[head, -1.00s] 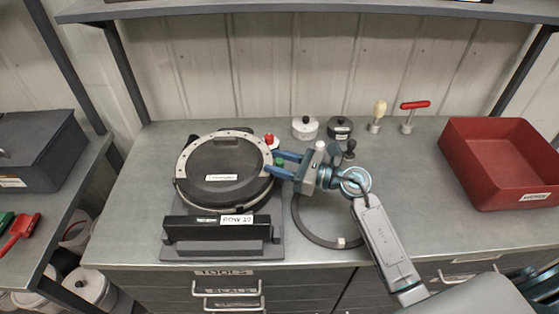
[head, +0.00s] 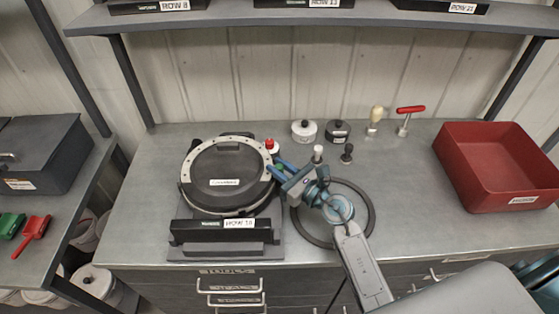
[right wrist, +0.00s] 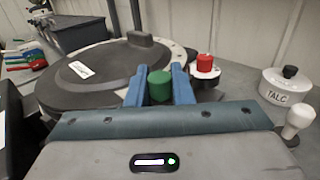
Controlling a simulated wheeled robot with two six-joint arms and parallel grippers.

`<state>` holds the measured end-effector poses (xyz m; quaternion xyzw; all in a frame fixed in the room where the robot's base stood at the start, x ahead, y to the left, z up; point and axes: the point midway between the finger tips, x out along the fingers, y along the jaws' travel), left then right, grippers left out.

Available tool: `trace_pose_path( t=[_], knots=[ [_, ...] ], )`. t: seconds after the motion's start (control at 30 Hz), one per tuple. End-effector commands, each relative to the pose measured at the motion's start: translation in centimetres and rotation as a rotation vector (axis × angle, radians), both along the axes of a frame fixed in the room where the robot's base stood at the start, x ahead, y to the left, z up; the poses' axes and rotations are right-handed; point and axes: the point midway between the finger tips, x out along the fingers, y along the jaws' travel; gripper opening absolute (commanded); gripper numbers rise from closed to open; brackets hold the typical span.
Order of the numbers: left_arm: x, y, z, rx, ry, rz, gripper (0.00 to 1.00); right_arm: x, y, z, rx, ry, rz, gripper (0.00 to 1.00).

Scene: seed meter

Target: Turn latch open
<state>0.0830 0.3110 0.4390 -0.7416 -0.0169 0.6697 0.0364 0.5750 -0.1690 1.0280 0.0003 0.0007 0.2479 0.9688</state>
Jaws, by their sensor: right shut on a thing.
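The seed meter (head: 215,172) is a round drum with a dark lid and a pale, dotted rim, standing on a dark base marked ROW. In the right wrist view its lid (right wrist: 85,75) fills the left. A green knob (right wrist: 159,85), apparently the latch's, is at the rim's right side. My right gripper (right wrist: 160,84) is shut on the green knob, with one blue finger on each side; the head view shows this gripper (head: 277,172) coming from the lower right. A red knob (right wrist: 204,63) on a pale mount is just to the right. The latch below the green knob is hidden. My left gripper is not in view.
A black ring (head: 368,220) lies under my right arm. A white TALC pot (head: 304,131), a dark pot (head: 338,132) and small hand tools stand behind. A red bin (head: 497,205) is at the right. A shelf (head: 330,17) runs above.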

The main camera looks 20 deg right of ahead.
Motion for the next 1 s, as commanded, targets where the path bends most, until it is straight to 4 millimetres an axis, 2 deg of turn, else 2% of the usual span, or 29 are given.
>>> trace_pose_path(
  t=[0.33, 0.37, 0.43, 0.77, 0.87, 1.0],
  knots=[
    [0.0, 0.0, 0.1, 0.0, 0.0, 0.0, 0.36, 0.0, 0.0, 0.0, -0.001, -0.003, -0.014, 0.0],
    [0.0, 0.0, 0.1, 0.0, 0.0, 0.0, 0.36, 0.0, 0.0, 0.0, -0.001, -0.003, -0.014, 0.26],
    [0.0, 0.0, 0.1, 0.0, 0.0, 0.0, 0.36, 0.0, 0.0, 0.0, -0.001, -0.003, -0.013, 0.4],
    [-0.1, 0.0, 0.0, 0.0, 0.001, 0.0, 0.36, -0.2, -0.1, -0.1, -0.001, -0.002, -0.013, 0.41],
    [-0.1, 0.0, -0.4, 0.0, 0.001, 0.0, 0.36, -1.1, -0.6, -0.3, -0.002, 0.0, -0.013, 0.41],
    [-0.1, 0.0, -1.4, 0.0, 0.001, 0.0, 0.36, -3.4, -1.9, -0.5, -0.005, -0.001, -0.012, 0.41]
  ],
)
